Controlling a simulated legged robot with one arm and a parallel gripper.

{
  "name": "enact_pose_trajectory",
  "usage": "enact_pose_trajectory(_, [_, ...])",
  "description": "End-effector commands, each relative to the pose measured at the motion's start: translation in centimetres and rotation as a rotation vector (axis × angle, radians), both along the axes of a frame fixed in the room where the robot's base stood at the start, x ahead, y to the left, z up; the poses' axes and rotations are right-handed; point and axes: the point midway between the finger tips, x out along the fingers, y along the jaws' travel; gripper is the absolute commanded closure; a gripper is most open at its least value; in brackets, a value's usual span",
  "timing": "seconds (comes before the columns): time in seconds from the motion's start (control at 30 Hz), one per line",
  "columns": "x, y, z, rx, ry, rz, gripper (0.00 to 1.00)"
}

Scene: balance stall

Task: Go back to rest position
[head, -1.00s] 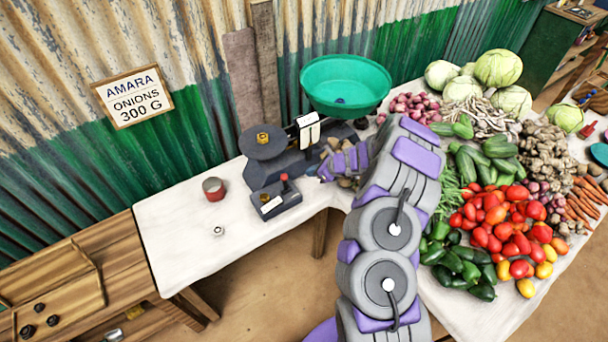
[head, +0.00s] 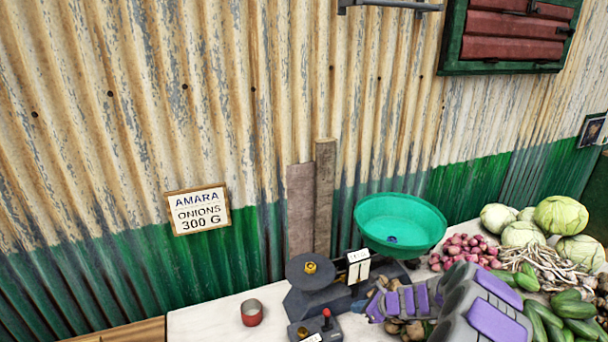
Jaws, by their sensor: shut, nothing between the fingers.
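My gripper (head: 378,302) is at the end of my grey and purple arm, low in the head view. It is just right of the balance scale and over some brown produce; its fingertips are small and partly hidden. The balance scale (head: 308,301) stands on the white-covered table (head: 192,325). Its dark left plate (head: 311,273) carries a brass weight (head: 310,267). Its green bowl (head: 401,219) is on the right with a small dark blue thing inside.
A red tin (head: 252,313) stands left of the scale. Red onions (head: 464,249), cabbages (head: 561,215) and cucumbers (head: 571,305) fill the table's right side. A corrugated wall (head: 190,120) with an onion sign (head: 198,210) rises behind. The table's front edge is out of view.

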Motion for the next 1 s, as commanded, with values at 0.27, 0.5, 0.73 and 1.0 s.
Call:
enact_pose_trajectory(0.27, [-3.7,9.1,9.2,-0.082,-0.174,0.41,1.0])
enact_pose_trajectory(0.5, [-10.6,15.0,15.4,-0.19,-0.313,0.795,1.0])
enact_pose_trajectory(0.73, [-18.8,17.7,19.0,-0.319,-0.41,1.147,1.0])
enact_pose_trajectory(1.0, [-28.7,17.2,20.9,-0.481,-0.462,1.528,1.0])
